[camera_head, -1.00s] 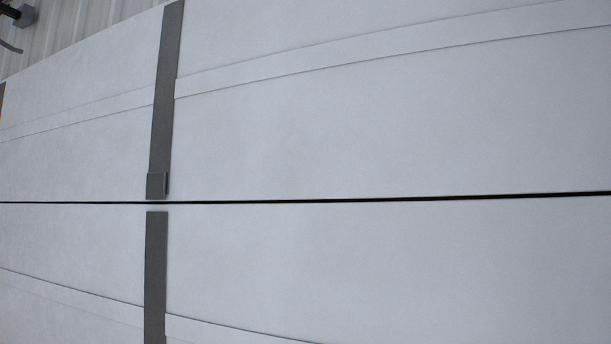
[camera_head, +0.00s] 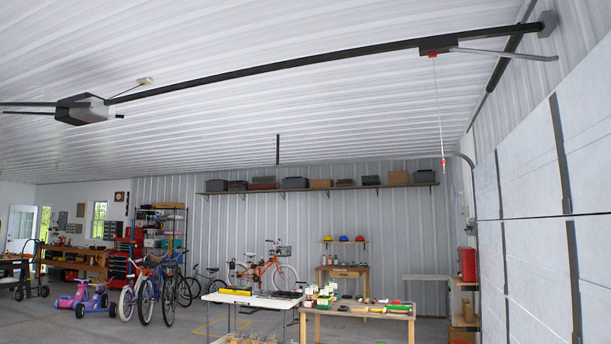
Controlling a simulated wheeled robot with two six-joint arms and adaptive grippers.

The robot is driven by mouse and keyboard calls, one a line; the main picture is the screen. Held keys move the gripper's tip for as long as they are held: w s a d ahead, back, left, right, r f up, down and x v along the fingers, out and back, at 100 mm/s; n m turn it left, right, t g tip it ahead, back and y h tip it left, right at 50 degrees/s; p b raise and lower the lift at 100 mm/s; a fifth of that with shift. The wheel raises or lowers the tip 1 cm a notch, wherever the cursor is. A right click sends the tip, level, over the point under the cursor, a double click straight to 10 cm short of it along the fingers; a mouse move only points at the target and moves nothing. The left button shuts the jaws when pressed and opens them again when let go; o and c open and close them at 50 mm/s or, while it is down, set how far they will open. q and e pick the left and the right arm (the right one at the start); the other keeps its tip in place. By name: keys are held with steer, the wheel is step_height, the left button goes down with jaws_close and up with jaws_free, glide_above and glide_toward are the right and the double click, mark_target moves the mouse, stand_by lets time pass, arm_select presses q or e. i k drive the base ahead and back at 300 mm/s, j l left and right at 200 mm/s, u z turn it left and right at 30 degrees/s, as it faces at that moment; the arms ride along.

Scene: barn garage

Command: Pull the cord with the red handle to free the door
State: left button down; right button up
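A thin cord (camera_head: 438,105) hangs from the dark trolley (camera_head: 437,45) on the ceiling rail, close to the door end. A small red piece sits at its top, and a small red handle (camera_head: 443,162) shows at its lower end, high above the floor. The white sectional garage door (camera_head: 535,175) stands at the right, with dark vertical strips. A grey arm (camera_head: 505,53) reaches from the trolley toward the door side. Neither of my grippers shows in the head view.
A white table (camera_head: 250,299) and a wooden table (camera_head: 340,312) with many small items stand at the bottom middle. A red cylinder (camera_head: 467,264) is near the door.

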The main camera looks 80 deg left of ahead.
mark_target(443, 162)
steer(key=i+j+u, duration=0.15)
steer(key=j+u, duration=0.2)
steer(key=i+j+u, duration=0.15)
steer(key=j+u, duration=0.2)
steer(key=i+j+u, duration=0.25)
steer(key=j+u, duration=0.15)
steer(key=i+j+u, duration=0.35)
steer(key=i+j, duration=0.45)
steer(key=i, duration=0.2)
